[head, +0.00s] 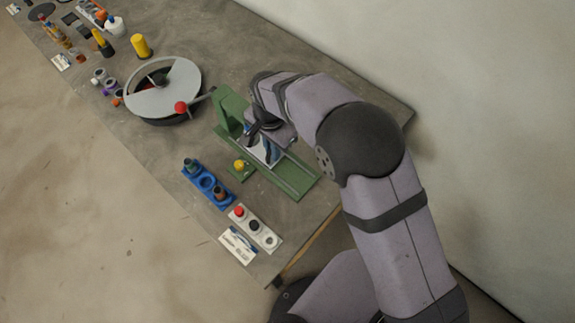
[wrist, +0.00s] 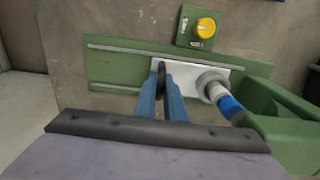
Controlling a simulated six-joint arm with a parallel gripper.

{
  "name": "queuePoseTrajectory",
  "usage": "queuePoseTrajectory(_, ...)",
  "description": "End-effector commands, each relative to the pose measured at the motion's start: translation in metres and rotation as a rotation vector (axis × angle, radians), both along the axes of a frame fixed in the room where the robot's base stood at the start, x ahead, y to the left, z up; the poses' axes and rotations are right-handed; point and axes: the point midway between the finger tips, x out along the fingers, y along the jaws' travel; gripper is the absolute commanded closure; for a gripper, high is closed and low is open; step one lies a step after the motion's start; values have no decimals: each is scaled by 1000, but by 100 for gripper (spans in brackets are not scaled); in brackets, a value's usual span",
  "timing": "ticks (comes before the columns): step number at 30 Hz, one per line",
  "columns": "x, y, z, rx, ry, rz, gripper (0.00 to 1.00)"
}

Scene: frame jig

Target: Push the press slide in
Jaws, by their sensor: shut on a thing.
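The press is a green frame (head: 294,176) with a long rail, and an upright green block stands at its far end. The pale press slide (head: 258,153) lies on the rail near that block. My gripper (wrist: 165,85) is shut on the slide's dark upright handle (wrist: 161,72). In the head view my gripper (head: 271,150) is over the slide, and my wrist partly hides the press.
A blue holder (head: 206,184) and a white button panel (head: 255,227) stand at the near left. A round turntable (head: 165,95) with a red knob is beyond. The table's front edge is close.

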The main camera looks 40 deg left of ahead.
Motion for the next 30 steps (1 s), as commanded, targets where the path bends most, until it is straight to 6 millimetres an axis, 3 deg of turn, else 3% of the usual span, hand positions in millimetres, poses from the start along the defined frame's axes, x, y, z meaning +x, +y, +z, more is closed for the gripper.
queuePoseTrajectory(22, 0, 8, 2, 7, -1, 0, 100)
queuePoseTrajectory(25, 0, 9, 2, 8, -1, 0, 72)
queuePoseTrajectory(30, 0, 9, 2, 10, -2, 0, 72)
